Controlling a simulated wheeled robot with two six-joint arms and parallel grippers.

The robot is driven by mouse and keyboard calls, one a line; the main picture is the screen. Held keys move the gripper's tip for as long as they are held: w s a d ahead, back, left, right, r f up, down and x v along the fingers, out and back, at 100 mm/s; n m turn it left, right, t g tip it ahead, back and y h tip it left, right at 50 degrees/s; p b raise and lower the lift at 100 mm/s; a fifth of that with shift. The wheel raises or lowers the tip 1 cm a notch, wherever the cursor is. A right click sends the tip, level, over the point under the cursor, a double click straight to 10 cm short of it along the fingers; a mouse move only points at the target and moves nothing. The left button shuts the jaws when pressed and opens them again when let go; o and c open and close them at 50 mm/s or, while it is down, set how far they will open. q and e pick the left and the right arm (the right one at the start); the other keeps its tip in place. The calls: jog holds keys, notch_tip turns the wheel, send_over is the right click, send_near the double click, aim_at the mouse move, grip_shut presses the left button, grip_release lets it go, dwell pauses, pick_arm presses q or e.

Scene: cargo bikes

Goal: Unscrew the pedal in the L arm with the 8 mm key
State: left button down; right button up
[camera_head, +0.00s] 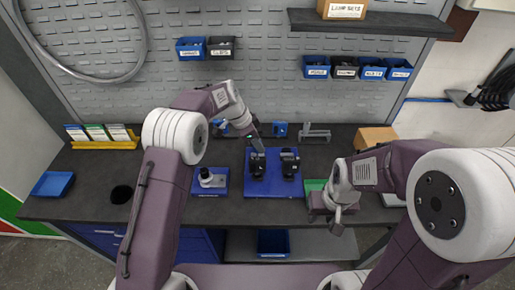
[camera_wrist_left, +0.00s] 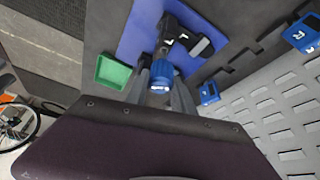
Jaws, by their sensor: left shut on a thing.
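My left gripper (camera_head: 252,133) is above the blue board (camera_head: 272,190) on the workbench, close to the left one of two black clamp-like units (camera_head: 257,168). In the left wrist view, its fingers (camera_wrist_left: 160,95) are shut on a blue-handled tool (camera_wrist_left: 162,68), probably the 8 mm key. The tool points towards a black part with white marks (camera_wrist_left: 172,30) on the blue board. I cannot tell whether the tip touches it, and I cannot make out a separate pedal. The second black unit (camera_head: 290,164) stands to the right. My right gripper (camera_head: 338,220) is near the bench's front edge; its jaws are unclear.
A small blue stand with a grey knob (camera_head: 210,180) is left of the board. A green tray (camera_wrist_left: 113,72) shows in the left wrist view. A blue tray (camera_head: 53,184) and a yellow rack (camera_head: 105,144) are far left. Bins (camera_head: 190,50) hang on the wall.

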pick_arm(q)
jog(key=shift+s+f+m, duration=0.15)
jog(key=shift+s+m, duration=0.05)
jog(key=shift+m, duration=0.2)
pick_arm(e)
jog(key=shift+r, duration=0.3)
pick_arm(q)
jog(key=shift+w+r+p, duration=0.25)
jog(key=shift+r+p, duration=0.15)
jog(key=shift+r, duration=0.2)
jog(key=shift+s+a+r, duration=0.1)
jog(key=shift+s, duration=0.05)
pick_arm(e)
jog(key=shift+r, duration=0.35)
pick_arm(q)
jog(key=shift+r, duration=0.1)
